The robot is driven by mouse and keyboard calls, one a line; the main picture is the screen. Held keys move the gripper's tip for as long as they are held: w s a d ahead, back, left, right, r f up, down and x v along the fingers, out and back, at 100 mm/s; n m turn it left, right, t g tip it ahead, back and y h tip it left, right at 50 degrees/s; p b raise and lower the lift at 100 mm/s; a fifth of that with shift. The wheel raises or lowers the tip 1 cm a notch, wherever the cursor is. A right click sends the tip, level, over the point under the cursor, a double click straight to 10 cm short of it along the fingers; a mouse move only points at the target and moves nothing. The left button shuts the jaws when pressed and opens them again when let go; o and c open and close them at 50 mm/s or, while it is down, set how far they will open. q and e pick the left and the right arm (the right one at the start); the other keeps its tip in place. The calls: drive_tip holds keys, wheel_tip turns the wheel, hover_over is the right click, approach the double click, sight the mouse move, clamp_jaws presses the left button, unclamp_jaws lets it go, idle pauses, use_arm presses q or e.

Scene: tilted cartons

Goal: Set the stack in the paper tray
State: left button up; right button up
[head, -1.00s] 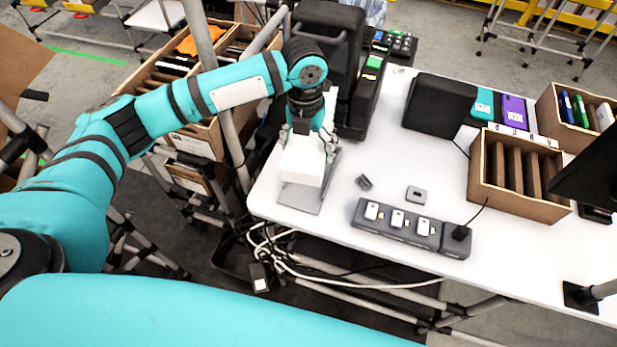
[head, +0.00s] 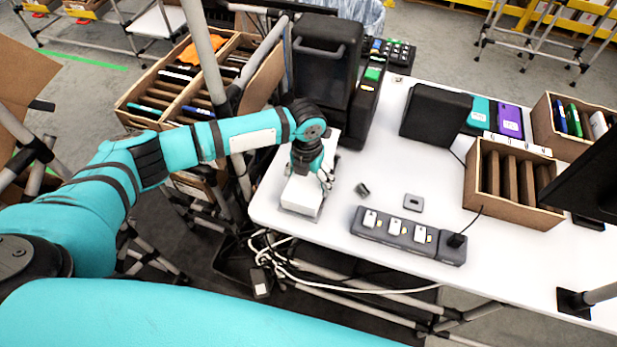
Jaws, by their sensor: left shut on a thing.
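The white paper stack (head: 301,194) is in my left gripper (head: 308,174) near the front left corner of the white table. The gripper comes from above and behind and is shut on the stack's far end. The grey paper tray (head: 320,208) shows only as thin edges beside and in front of the stack, since the stack covers most of it. The stack looks to be over or in the tray; I cannot tell whether it touches the bottom. My right gripper is not in view.
A tall black machine (head: 325,65) stands behind the tray. A grey charging strip (head: 407,236), a small grey block (head: 362,190) and a small grey plate (head: 413,202) lie to the right. A cardboard divider box (head: 485,190) stands farther right. The table edge is close in front.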

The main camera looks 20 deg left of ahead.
sight(307, 179)
use_arm(q)
drive_tip(key=o, duration=1.5)
drive_tip(key=shift+f, duration=0.1)
wheel_tip(307, 179, up, 12)
drive_tip(key=p, duration=1.1)
drive_tip(key=shift+r, duration=0.2)
drive_tip(key=shift+a, duration=0.15)
